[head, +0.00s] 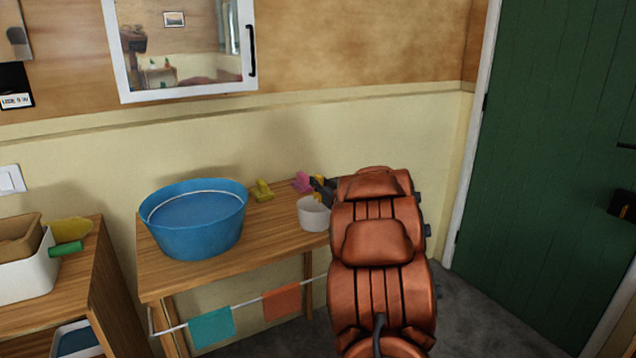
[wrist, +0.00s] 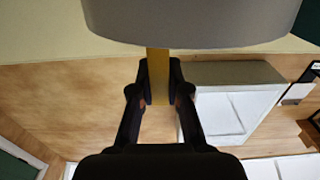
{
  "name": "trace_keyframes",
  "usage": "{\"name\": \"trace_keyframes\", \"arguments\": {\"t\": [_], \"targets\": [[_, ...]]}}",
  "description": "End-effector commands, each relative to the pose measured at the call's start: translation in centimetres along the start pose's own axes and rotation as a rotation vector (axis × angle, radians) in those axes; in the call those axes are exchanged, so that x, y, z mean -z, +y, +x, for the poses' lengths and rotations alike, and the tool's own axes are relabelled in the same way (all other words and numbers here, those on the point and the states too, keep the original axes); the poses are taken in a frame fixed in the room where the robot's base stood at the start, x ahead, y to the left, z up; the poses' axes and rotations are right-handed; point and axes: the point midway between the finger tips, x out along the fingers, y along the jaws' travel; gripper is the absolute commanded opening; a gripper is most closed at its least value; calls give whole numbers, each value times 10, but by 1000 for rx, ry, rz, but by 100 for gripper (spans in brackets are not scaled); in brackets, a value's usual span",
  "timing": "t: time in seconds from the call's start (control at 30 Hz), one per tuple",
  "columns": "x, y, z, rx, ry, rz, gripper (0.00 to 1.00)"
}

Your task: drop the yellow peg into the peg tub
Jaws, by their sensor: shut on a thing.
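My gripper (head: 324,187) is at the right end of the wooden table, partly hidden behind my arm. In the wrist view my gripper (wrist: 160,88) is shut on the yellow peg (wrist: 158,70), a narrow upright strip between the fingertips. The peg tub (head: 314,215) is a small white round tub on the table, just below and beside my gripper in the head view. A grey rounded shape (wrist: 190,22) fills the top of the wrist view and covers the peg's far end; it looks like the tub, and contact cannot be told.
A large blue basin (head: 196,240) stands on the table (head: 270,235), left of the tub. A yellow peg-like piece (head: 262,190) and a pink one (head: 302,182) lie near the wall. Teal (head: 212,328) and orange (head: 282,301) cloths hang on the front rail.

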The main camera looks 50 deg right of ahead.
Motion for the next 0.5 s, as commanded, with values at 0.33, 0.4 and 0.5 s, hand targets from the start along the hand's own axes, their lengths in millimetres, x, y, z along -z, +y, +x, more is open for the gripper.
{"name": "trace_keyframes", "arguments": {"t": [0.33,0.4,0.5], "targets": [[-39,1,0,-1,0,0,0],[-42,1,0,-1,0,1,0],[-44,1,0,-1,1,1,0]]}}
